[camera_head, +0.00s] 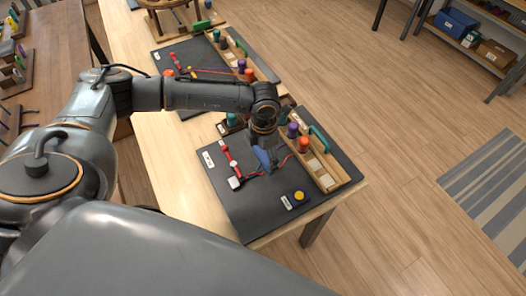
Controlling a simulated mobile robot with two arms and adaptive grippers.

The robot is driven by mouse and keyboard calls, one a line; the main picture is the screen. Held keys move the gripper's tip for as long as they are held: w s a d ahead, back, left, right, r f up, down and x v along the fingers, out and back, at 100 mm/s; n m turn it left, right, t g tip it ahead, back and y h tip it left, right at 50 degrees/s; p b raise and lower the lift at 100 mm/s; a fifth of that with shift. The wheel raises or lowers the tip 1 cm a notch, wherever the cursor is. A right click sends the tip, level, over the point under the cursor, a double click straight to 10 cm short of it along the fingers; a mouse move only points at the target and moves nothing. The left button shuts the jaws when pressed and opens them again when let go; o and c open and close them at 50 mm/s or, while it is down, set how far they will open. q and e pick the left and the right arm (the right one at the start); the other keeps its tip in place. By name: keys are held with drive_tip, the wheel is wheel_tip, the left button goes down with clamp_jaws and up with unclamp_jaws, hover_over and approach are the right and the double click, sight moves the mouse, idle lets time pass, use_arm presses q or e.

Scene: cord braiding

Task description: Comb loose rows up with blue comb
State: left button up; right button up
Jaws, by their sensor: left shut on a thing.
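My left gripper (264,147) points down over the near dark mat (245,218) and is shut on the blue comb (263,160). The comb hangs at the cords in the middle of the mat; I cannot tell whether its teeth are between them. A red cord piece (225,150) lies at the mat's left, by a white block (235,183). Thin dark and red cords run from there below the comb toward the wooden rack (326,178). The rows of the braid are too small to make out. My right gripper is not in view.
The rack holds an orange bobbin (303,144), a purple bobbin (292,130) and a green handle (319,138). A yellow button (299,195) sits at the mat's front. A second similar mat (168,62) lies farther back.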

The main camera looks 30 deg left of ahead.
use_arm(q)
drive_tip(key=shift+w+d+r+p, duration=0.15)
drive_tip(key=shift+r+p, duration=0.6)
drive_tip(key=shift+r, duration=0.8)
drive_tip(key=shift+w+r+p, duration=0.15)
drive_tip(key=shift+r+p, duration=0.55)
drive_tip(key=shift+r, duration=0.8)
